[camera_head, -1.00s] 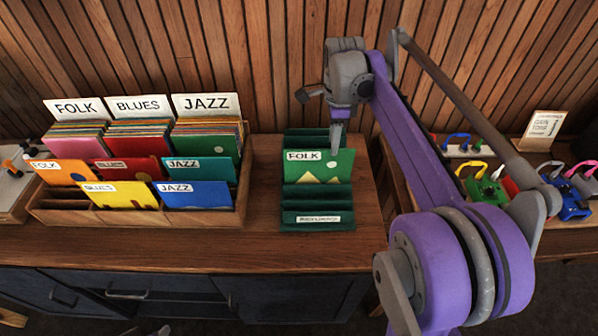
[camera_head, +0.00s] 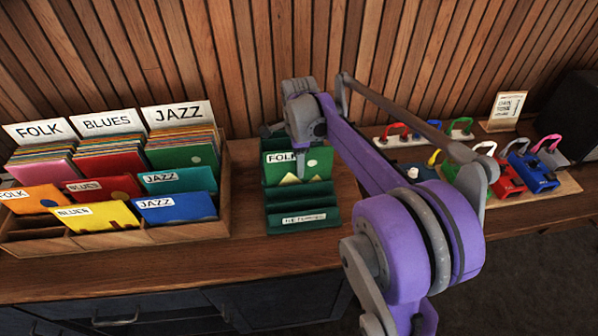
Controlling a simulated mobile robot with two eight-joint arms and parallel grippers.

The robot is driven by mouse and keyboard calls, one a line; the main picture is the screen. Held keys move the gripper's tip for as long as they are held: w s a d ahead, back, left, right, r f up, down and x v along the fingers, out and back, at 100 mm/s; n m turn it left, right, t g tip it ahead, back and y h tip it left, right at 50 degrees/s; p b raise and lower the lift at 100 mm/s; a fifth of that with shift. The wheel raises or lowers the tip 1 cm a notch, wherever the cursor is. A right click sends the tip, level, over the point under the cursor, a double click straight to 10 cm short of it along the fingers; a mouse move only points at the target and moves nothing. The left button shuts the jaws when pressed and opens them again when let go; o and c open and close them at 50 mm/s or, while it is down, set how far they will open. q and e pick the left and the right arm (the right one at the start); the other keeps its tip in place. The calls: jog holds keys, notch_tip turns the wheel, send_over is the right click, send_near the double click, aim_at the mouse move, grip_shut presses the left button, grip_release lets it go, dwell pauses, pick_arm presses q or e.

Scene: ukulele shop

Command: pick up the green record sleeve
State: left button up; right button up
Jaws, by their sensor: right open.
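A green record sleeve (camera_head: 318,168) with a white FOLK label and pale yellow and cream shapes stands tilted back in a dark green stepped rack (camera_head: 303,201). My right gripper (camera_head: 300,168) points down at the top edge of this sleeve, in front of part of its label. The gripper is open, but its fingers are small here and I cannot tell whether the sleeve is between them. Another green sleeve (camera_head: 183,158) stands in the JAZZ column of the wooden crate at left. My left gripper is not in view.
The wooden crate (camera_head: 150,236) of FOLK, BLUES and JAZZ sleeves stands left of the rack. A board with several coloured pedals (camera_head: 507,180) and a small sign (camera_head: 506,106) are at right. The slatted wall is close behind. Bare counter (camera_head: 250,262) lies in front.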

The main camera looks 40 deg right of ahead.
notch_tip(320, 180, down, 2)
jog(key=shift+f, duration=0.1)
grip_shut()
dwell(0.4)
